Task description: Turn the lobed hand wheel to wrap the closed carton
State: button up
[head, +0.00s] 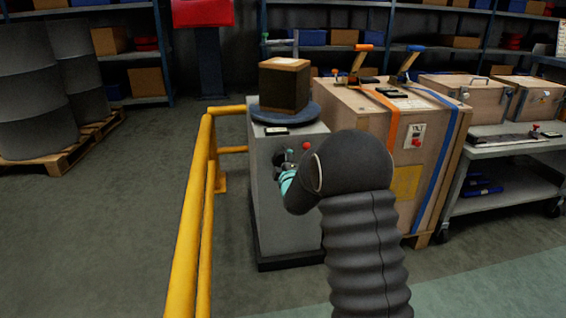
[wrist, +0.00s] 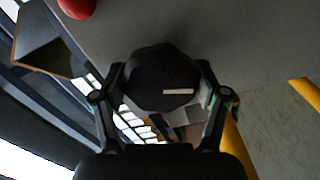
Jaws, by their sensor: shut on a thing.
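The closed carton (head: 284,84) is brown and stands on a round dark turntable (head: 287,112) on top of a grey cabinet (head: 262,208). The lobed hand wheel (wrist: 162,78) is black with a white index mark, on the cabinet's face. In the wrist view my gripper (wrist: 163,90) has one finger on each side of the wheel and is shut on it. In the head view my arm covers part of the cabinet front, and the gripper's fingers are hard to make out there.
A red knob (head: 306,147) sits on the cabinet face near the wheel; a red round thing (wrist: 77,7) shows in the wrist view. A yellow rail (head: 193,215) stands left of the cabinet. A strapped wooden crate (head: 350,105) stands to the right. Open floor lies left of the rail.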

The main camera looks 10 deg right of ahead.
jog(key=shift+f+m+b, duration=0.1)
jog(key=shift+m+b, duration=0.45)
jog(key=shift+m, duration=0.35)
jog(key=m, duration=1)
jog(key=shift+m, duration=0.4)
jog(key=o, duration=1.2)
jog(key=s, duration=1.2)
